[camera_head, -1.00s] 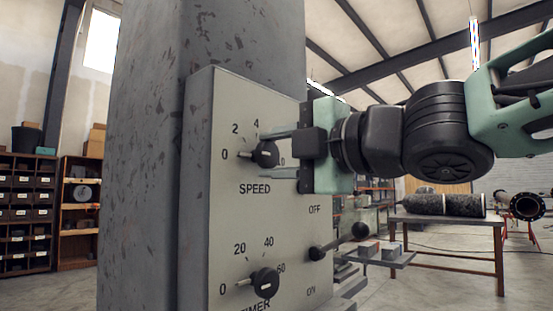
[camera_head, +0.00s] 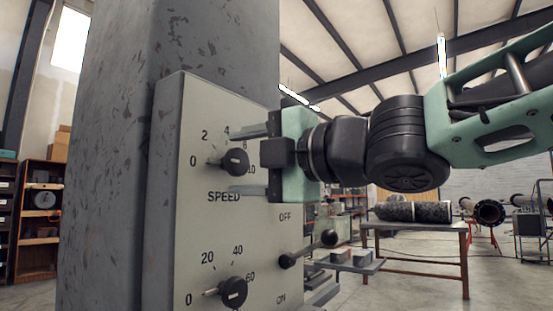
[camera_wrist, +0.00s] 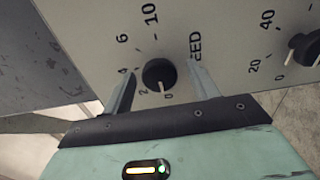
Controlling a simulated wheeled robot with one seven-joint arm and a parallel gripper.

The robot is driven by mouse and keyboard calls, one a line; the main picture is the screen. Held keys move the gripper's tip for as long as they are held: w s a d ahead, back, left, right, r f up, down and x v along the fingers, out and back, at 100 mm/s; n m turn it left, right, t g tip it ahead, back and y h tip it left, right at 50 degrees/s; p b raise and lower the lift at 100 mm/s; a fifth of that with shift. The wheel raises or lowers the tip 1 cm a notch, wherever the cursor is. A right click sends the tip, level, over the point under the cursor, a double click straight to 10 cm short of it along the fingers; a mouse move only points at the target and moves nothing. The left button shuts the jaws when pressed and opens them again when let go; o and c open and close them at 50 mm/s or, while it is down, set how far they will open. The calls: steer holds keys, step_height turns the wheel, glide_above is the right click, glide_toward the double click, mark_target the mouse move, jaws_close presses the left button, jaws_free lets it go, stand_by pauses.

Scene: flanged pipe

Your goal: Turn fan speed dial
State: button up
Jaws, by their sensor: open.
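The black SPEED dial (camera_head: 235,162) is on the grey control panel (camera_head: 215,225). Its white pointer mark faces left, near the 0. The dial also shows in the wrist view (camera_wrist: 160,75), its pointer close to the 0. My gripper (camera_head: 236,161) is open, with one finger above the dial and one below it. In the wrist view the fingers (camera_wrist: 162,69) stand on either side of the dial, with a visible gap on both sides. I cannot tell how close the fingertips are to the panel face.
The TIMER dial (camera_head: 233,291) sits lower on the panel, and an ON/OFF lever (camera_head: 308,249) sticks out below my gripper. A thick grey pillar (camera_head: 110,150) stands behind the panel. A bench (camera_head: 420,227) with pipe parts is in the right background.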

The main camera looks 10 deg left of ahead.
steer(key=p+v, duration=1.5)
steer(key=v, duration=0.2)
steer(key=shift+s+d, duration=0.1)
steer(key=shift+d, duration=0.1)
stand_by(0.3)
steer(key=w+d+f+m+t+h, duration=0.1)
steer(key=w+d+f+m+h, duration=0.15)
steer(key=f+m+h, duration=0.4)
steer(key=w+d+f+m+h, duration=0.1)
steer(key=d+f+m+h, duration=0.25)
steer(key=f+m, duration=0.55)
steer(key=s+d+f+m+g+h, duration=0.2)
steer(key=s+f+m+g+h, duration=0.1)
steer(key=s+f+m+g, duration=0.1)
steer(key=s+d+f+m+g+h, duration=0.3)
steer(key=s+f+m, duration=0.1)
steer(key=s+f, duration=0.3)
steer(key=s, duration=0.2)
steer(key=shift+s+d+g, duration=0.3)
steer(key=shift+s+g, duration=0.05)
steer(key=shift+g, duration=0.05)
